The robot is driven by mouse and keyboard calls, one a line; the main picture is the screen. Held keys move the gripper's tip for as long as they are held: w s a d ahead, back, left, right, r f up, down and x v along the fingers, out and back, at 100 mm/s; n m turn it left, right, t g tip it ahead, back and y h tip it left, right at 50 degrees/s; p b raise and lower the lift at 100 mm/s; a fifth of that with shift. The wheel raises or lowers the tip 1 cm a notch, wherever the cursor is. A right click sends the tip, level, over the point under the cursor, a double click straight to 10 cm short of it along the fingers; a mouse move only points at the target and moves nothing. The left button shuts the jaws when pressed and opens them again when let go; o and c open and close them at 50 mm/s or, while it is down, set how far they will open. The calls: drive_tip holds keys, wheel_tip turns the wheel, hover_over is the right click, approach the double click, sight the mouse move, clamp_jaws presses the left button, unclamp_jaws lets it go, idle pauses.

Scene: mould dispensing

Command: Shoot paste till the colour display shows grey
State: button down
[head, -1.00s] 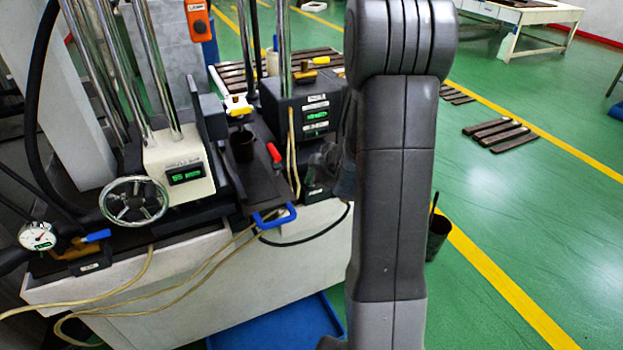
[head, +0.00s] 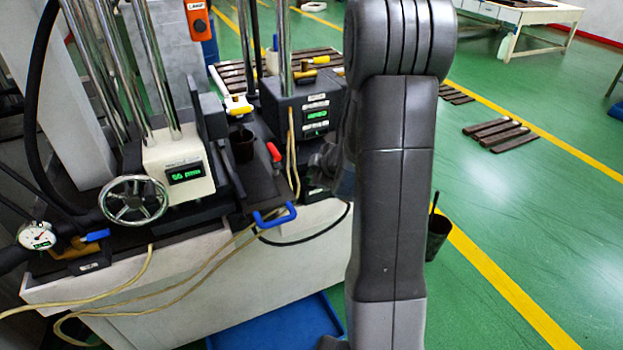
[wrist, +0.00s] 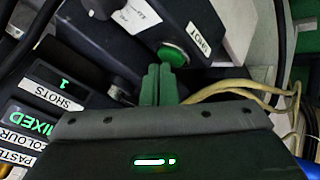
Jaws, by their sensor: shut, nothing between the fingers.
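The colour display (wrist: 32,124) reads MIXED in green letters at the left of the wrist view. The shots display (wrist: 64,83) beside it reads 1. The paste label (wrist: 15,158) is partly cut off at the edge. My gripper (wrist: 160,72) is shut and empty. Its fingertips are at the edge of the round green button (wrist: 174,54) beside the SHOT label; I cannot tell whether they press it. In the head view the dark dispensing unit (head: 275,105) has small displays too small to read surely, and my arm hides its right side.
A white unit with a green display (head: 186,173) and a handwheel (head: 133,201) stands at left. A dark cup (head: 242,148) sits between the units. Pale hoses (head: 190,285) hang in front. A blue tray (head: 290,325) lies below. The green floor at right is mostly clear.

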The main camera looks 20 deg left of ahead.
drive_tip(key=shift+f, duration=0.25)
drive_tip(key=shift+r+p, duration=0.35)
drive_tip(key=shift+p, duration=0.15)
wheel_tip(320, 180, up, 6)
drive_tip(key=p, duration=0.6)
drive_tip(key=shift+r+p, duration=0.1)
drive_tip(key=shift+p, duration=0.25)
drive_tip(key=shift+f, duration=0.2)
idle(0.3)
